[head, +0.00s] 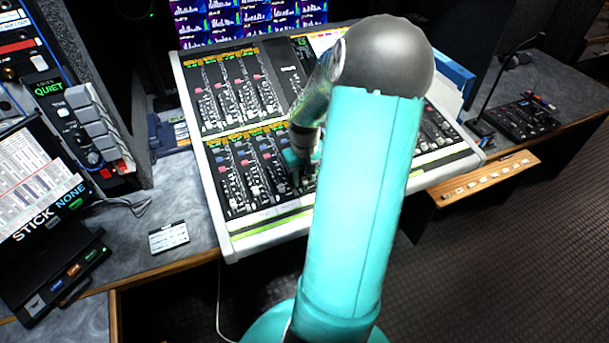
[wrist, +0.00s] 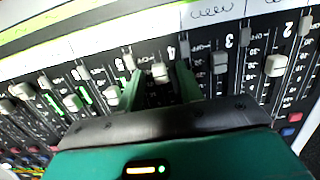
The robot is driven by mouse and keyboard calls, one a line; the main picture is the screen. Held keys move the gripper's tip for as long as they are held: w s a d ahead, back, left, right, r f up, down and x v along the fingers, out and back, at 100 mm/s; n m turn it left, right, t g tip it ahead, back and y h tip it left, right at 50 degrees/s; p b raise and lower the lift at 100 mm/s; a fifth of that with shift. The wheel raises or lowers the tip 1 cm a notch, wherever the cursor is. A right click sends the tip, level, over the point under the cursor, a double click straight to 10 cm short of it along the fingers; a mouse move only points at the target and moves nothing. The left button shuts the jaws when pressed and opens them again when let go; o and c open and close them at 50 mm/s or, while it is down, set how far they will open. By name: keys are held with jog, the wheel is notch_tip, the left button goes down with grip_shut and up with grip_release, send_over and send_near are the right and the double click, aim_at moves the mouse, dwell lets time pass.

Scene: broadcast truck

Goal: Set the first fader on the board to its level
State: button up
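The mixing board (head: 225,180) is a sloped console with two banks of faders, partly hidden behind my arm in the head view. My gripper (head: 298,175) is low over its lower bank. In the wrist view, my gripper (wrist: 163,82) has its two green fingers apart, one on each side of a pale fader cap (wrist: 160,72). A small gap seems to show on both sides of the cap. The printed numbers appear upside down, with 4 beside this cap. Other caps include one near the 3 (wrist: 220,63) and one near the 2 (wrist: 275,65). I cannot tell which is the first fader.
Neighbouring fader caps (wrist: 112,95) stand close on the left in the wrist view. In the head view, a small panel with a gooseneck microphone (head: 525,115) is to the right, a wooden strip (head: 485,180) is at the front right, and a white card (head: 168,237) lies on the left desk.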

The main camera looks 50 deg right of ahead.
jog(key=shift+c, duration=0.3)
grip_shut()
jog(key=shift+w, duration=0.1)
jog(key=shift+w+d+r, duration=0.15)
jog(key=shift+w+d, duration=0.3)
jog(key=shift+w, duration=0.3)
jog(key=shift+w+d+r, duration=0.1)
jog(key=shift+w+d, duration=0.4)
jog(key=shift+w, duration=0.25)
jog(key=shift+w+d+r, duration=0.15)
jog(key=shift+w+d, duration=0.3)
jog(key=shift+w, duration=0.3)
jog(key=shift+o, duration=0.3)
grip_release()
